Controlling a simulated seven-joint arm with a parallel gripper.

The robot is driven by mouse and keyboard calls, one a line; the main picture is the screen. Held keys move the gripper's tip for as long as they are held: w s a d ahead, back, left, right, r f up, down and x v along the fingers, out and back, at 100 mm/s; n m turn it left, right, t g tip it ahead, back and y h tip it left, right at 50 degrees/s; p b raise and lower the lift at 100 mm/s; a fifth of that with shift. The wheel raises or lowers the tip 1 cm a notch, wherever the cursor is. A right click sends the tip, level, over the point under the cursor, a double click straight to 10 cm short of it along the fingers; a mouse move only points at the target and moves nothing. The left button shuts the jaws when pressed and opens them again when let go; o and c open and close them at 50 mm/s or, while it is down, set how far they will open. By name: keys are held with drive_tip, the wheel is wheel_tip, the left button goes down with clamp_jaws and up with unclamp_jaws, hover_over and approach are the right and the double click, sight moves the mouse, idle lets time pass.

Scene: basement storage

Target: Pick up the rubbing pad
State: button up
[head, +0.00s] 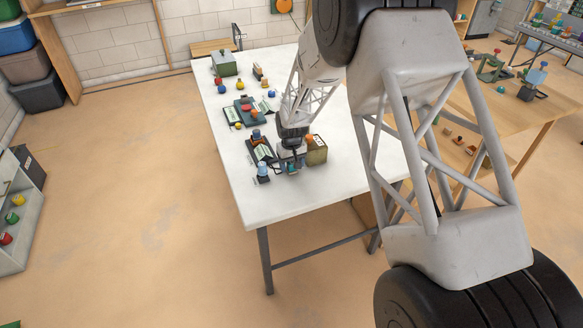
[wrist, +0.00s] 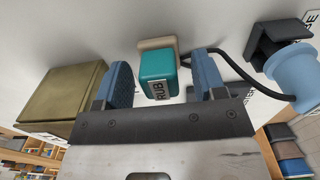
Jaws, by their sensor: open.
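The rubbing pad is a small teal block (wrist: 155,66) with a label reading "RUB" and a beige part behind it. In the wrist view it sits between the two blue fingers of my gripper (wrist: 162,62), with gaps to both sides. My gripper is open and not closed on it. In the head view my gripper (head: 291,157) is low over the near part of the white table, and a bit of the teal pad (head: 292,170) shows beneath it. The rest of the pad is hidden there by the gripper.
An olive box (head: 317,151) stands close right of my gripper; it also shows in the wrist view (wrist: 62,98). A light blue object (head: 262,170) with a dark cable stands on the other side. More small items lie farther back. The white table's near corner (head: 262,212) is clear.

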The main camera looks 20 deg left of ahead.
drive_tip(key=shift+f, duration=0.1)
drive_tip(key=shift+c, duration=0.2)
drive_tip(key=c, duration=1)
drive_tip(key=shift+r, duration=0.8)
wheel_tip(320, 180, up, 2)
drive_tip(key=shift+r, duration=0.1)
drive_tip(key=s+d, duration=0.3)
drive_tip(key=s, duration=0.1)
drive_tip(key=s+d+r, duration=0.1)
drive_tip(key=s+d, duration=0.2)
drive_tip(key=s, duration=0.1)
drive_tip(key=s+d, duration=0.3)
drive_tip(key=s, duration=0.2)
drive_tip(key=shift+d+r, duration=0.1)
drive_tip(key=shift+r, duration=0.05)
